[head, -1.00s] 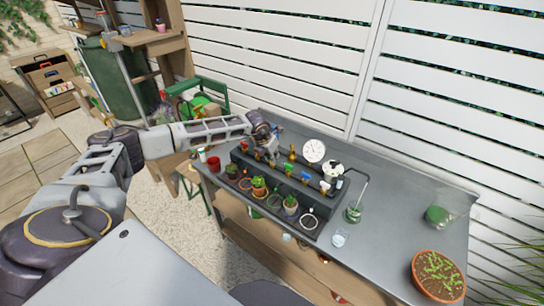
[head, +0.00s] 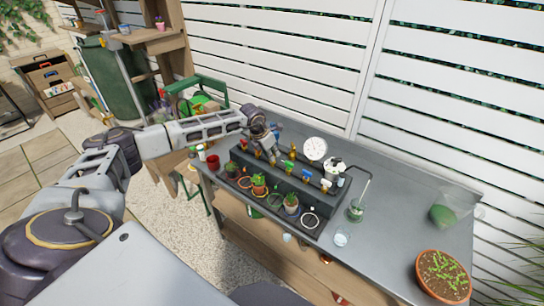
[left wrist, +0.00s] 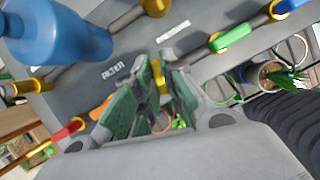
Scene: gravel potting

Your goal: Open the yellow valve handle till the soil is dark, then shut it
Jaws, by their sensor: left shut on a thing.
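My left gripper (head: 271,153) reaches over the row of valves on the dark rack. In the left wrist view its green-padded fingers (left wrist: 158,92) are closed around the yellow valve handle (left wrist: 159,76). The fingers hide much of the handle, and I cannot tell how far it is turned. Below the fingers, an orange-rimmed pot (left wrist: 165,124) shows only in part, and its soil colour cannot be made out. My right gripper is not in view.
Near the yellow handle are the green handle (left wrist: 232,37), the orange handle (left wrist: 99,110) and the red handle (left wrist: 67,130). A blue bottle (left wrist: 60,35) is close by. A white dial (head: 316,149) stands behind the rack (head: 304,185). The right of the table (head: 405,205) has free room.

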